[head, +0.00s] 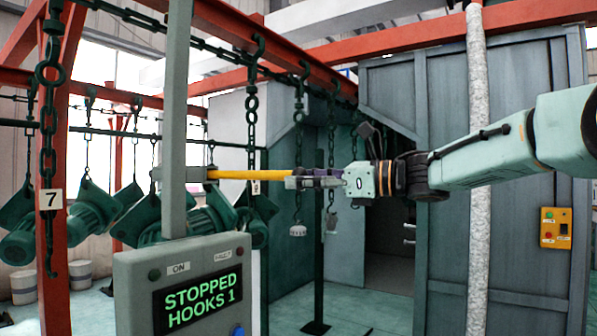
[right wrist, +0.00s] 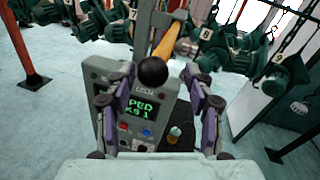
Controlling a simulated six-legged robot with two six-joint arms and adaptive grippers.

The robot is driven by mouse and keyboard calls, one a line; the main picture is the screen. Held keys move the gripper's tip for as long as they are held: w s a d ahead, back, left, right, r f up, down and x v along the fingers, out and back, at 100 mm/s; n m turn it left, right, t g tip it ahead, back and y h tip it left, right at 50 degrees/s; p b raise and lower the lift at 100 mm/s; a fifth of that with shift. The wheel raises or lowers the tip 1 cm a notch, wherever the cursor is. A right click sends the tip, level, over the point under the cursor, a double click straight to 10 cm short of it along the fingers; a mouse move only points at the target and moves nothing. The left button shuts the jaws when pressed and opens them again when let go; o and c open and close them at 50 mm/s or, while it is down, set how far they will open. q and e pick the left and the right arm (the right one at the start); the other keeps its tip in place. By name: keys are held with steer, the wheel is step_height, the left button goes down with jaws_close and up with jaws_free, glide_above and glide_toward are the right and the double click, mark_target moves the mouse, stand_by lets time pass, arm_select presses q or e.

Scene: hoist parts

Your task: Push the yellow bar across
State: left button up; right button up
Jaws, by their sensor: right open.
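The yellow bar (head: 240,174) sticks out level to the right from a bracket on the grey post (head: 177,110) above the control box. In the right wrist view the bar (right wrist: 168,42) points towards me and ends in a black ball knob (right wrist: 153,71). My right gripper (head: 290,182) reaches in from the right, with its fingertips at the bar's right end. It is open in the right wrist view (right wrist: 157,82). The knob shows between the spread fingers, and whether a finger touches it I cannot tell. My left gripper is in neither view.
The control box (head: 130,270) has a screen (head: 200,300) reading "STOPPED HOOKS 1". Chains and hooks (head: 250,100) hang from a red beam, several carrying green motor housings (head: 90,208). A grey cabinet (head: 535,240) stands at the right.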

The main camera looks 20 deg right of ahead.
steer(key=shift+w+a+r, duration=0.15)
steer(key=shift+a+r, duration=0.1)
steer(key=shift+a, duration=0.3)
steer(key=shift+s+a+r, duration=0.15)
steer(key=shift+s+a, duration=0.05)
steer(key=shift+s+r, duration=0.1)
steer(key=shift+s, duration=0.2)
steer(key=shift+s+d, duration=0.2)
steer(key=shift+d, duration=0.25)
steer(key=shift+w+f, duration=0.2)
steer(key=shift+w, duration=0.15)
steer(key=shift+w+a+f, duration=0.25)
steer(key=shift+w, duration=0.35)
steer(key=c, duration=0.3)
steer(key=shift+a, duration=0.15)
steer(key=shift+c, duration=0.8)
steer(key=shift+s+r, duration=0.3)
steer(key=shift+s, duration=0.2)
steer(key=c, duration=0.3)
steer(key=shift+w+d, duration=0.1)
steer(key=shift+d, duration=0.1)
steer(key=c, duration=0.3)
steer(key=shift+a, duration=0.1)
jaws_close()
